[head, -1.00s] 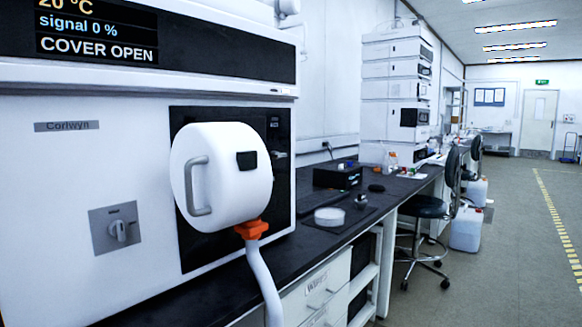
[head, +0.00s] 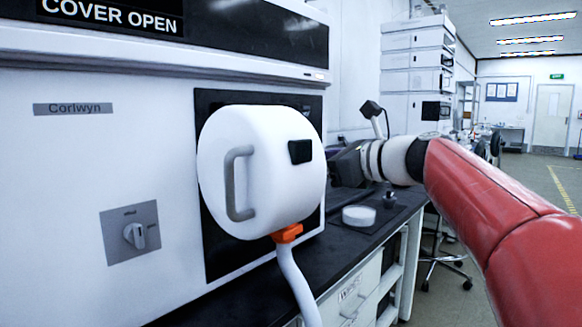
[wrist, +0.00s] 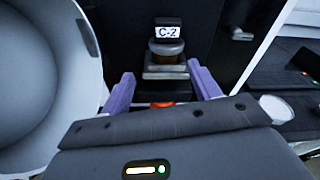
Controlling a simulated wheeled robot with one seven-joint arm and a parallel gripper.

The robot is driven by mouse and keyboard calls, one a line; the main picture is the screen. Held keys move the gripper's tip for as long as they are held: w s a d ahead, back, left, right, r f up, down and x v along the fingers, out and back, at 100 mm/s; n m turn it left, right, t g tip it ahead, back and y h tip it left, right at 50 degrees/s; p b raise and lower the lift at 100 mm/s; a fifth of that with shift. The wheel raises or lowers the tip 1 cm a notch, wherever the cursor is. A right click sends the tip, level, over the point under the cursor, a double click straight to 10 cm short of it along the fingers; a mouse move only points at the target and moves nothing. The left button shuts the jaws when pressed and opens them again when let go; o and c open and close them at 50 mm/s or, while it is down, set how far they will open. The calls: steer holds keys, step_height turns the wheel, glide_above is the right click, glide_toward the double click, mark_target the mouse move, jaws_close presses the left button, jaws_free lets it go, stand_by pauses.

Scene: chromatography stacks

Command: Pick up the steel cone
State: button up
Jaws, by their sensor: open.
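In the wrist view, a rounded grey-brown metal piece (wrist: 166,48) sits on a steel block (wrist: 166,70) under a label reading C-2 (wrist: 167,32). It may be the steel cone, but its shape is not clear from here. My gripper (wrist: 160,72) is open, with its two purple fingers apart and nothing held between them; the metal piece lies beyond the fingertips, roughly centred. In the head view my gripper (head: 346,166) is beside the white round cover, its fingers not clearly visible.
The open white cover (head: 262,170) with a grey handle stands close on the left, an orange-collared hose (head: 292,278) below it. A white round dish (head: 359,216) and a small dark metal item (head: 389,199) are on the bench. An orange part (wrist: 162,104) shows between the fingers.

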mark_target(290, 141)
steer(key=w+r, duration=0.1)
steer(key=w+a+r+m+y, duration=0.1)
steer(key=w+r+m, duration=0.1)
steer(key=shift+w+a+r+y, duration=0.25)
steer(key=shift+a+r+y, duration=0.05)
steer(key=shift+a+r, duration=0.1)
steer(key=p+x, duration=0.1)
steer(key=x, duration=0.5)
steer(key=shift+s+f, duration=0.1)
steer(key=shift+f, duration=0.1)
steer(key=shift+c, duration=0.3)
steer(key=c, duration=1.1)
steer(key=shift+s+r, duration=0.1)
